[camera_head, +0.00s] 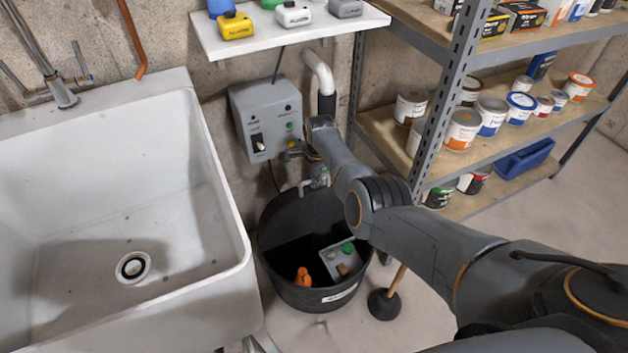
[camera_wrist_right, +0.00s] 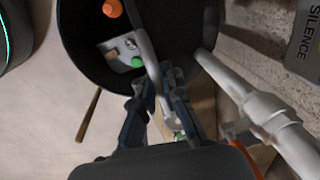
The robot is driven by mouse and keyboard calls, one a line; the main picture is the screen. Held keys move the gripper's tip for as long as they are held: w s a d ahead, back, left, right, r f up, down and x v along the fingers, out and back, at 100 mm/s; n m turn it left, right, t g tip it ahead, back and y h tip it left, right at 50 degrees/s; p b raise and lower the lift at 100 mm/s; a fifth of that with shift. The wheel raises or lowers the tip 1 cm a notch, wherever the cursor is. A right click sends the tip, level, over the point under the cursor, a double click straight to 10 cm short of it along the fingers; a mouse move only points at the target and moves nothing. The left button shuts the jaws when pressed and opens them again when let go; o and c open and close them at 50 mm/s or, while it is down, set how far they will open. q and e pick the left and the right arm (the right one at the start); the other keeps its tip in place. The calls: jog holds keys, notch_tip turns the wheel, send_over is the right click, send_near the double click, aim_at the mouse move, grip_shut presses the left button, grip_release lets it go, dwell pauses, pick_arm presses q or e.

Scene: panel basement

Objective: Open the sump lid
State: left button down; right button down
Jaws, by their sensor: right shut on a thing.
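The sump is a round black tub (camera_head: 330,297) on the floor beside the sink. Its mouth is at least partly uncovered. An orange float-like piece (camera_head: 303,277) and a grey box with a green button (camera_head: 343,262) show inside, and both also show in the wrist view. A dark panel, apparently the sump lid (camera_head: 290,215), stands raised at the tub's back. My right gripper (camera_wrist_right: 152,95) is shut on a light grey bar, apparently the lid's handle (camera_wrist_right: 168,108). In the head view my arm partly hides this grip. My left gripper is not in view.
A grey control box (camera_head: 268,115) and a white pipe (camera_head: 319,72) are on the wall behind the tub. A white sink (camera_head: 225,170) stands left. A plunger (camera_head: 384,303) stands right of the tub. Metal shelving (camera_head: 385,135) with cans fills the back right.

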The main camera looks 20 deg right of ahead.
jog(key=shift+w+r, duration=0.2)
jog(key=shift+r, duration=0.05)
jog(key=c, duration=1.5)
grip_release()
jog(key=shift+o, duration=0.3)
jog(key=shift+s, duration=0.15)
jog(key=shift+f, duration=0.1)
notch_tip(320, 180, up, 12)
jog(key=s, duration=0.1)
jog(key=shift+s, duration=0.35)
